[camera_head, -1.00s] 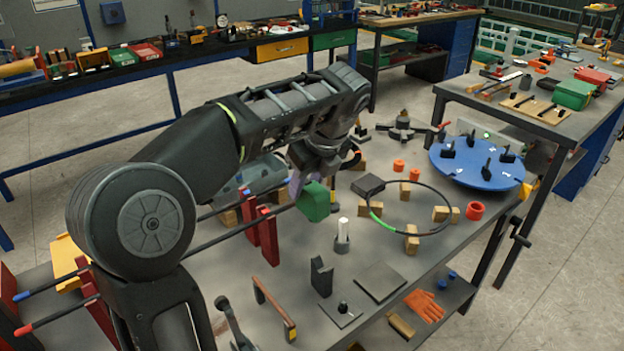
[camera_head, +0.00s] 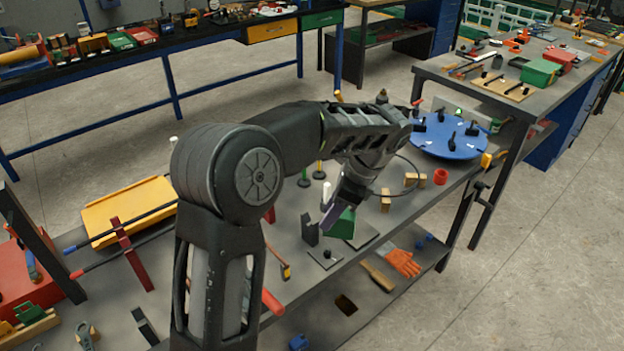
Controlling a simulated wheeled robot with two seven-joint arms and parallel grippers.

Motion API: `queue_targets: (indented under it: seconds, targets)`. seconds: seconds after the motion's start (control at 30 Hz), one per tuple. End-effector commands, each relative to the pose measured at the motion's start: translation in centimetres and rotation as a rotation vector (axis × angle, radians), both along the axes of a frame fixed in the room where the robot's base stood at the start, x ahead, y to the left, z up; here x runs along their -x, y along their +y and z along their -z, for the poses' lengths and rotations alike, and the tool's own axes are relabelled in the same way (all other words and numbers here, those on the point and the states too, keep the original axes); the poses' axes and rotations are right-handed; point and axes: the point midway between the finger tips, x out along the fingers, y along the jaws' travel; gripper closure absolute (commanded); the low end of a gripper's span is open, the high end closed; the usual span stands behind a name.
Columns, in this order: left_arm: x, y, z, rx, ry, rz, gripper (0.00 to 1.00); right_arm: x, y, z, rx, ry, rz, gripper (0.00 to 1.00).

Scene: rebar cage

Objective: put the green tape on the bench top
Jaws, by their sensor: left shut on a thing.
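The green tape (camera_head: 342,225) shows as a green block at the jaws of my left gripper (camera_head: 335,208). The gripper points down and is shut on it. The tape is over the front part of the grey bench top (camera_head: 288,217), by a dark flat plate (camera_head: 356,243); I cannot tell whether it touches anything below. My left arm hides part of the bench behind it. My right gripper is not in view.
A black notched block (camera_head: 309,230) stands just left of the tape. A blue round plate (camera_head: 449,137), wooden blocks (camera_head: 385,200) and a red ring (camera_head: 440,177) are to the right. An orange glove (camera_head: 403,263) lies on the lower shelf.

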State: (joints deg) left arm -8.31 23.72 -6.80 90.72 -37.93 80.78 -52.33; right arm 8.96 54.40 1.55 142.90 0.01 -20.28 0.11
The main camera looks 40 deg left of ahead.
Motion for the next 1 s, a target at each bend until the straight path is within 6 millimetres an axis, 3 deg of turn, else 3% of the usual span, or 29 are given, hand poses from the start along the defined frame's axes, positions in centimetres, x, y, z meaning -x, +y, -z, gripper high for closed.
queue_targets:
  seconds: [0.2, 0.37, 0.47, 0.53, 0.77, 1.0]
  targets:
    - [0.2, -5.5, 9.6, -0.005, 0.01, -0.526, 1.0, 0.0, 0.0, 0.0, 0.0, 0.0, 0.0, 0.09]
    - [1.0, -9.3, 16.5, -0.002, 0.009, -0.916, 1.0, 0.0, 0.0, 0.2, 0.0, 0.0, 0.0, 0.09]
    - [1.4, -11.1, 20.5, 0.0, 0.009, -1.089, 1.0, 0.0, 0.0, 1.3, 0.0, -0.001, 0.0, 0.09]
    - [1.4, -11.8, 23.4, 0.002, 0.006, -1.155, 1.0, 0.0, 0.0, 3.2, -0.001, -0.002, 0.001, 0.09]
    - [1.0, -11.9, 26.4, 0.001, -0.001, -1.176, 1.0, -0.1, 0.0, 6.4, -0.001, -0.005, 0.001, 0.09]
    - [0.9, -11.8, 26.6, -0.001, -0.003, -1.174, 1.0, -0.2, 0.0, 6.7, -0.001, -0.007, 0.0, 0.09]
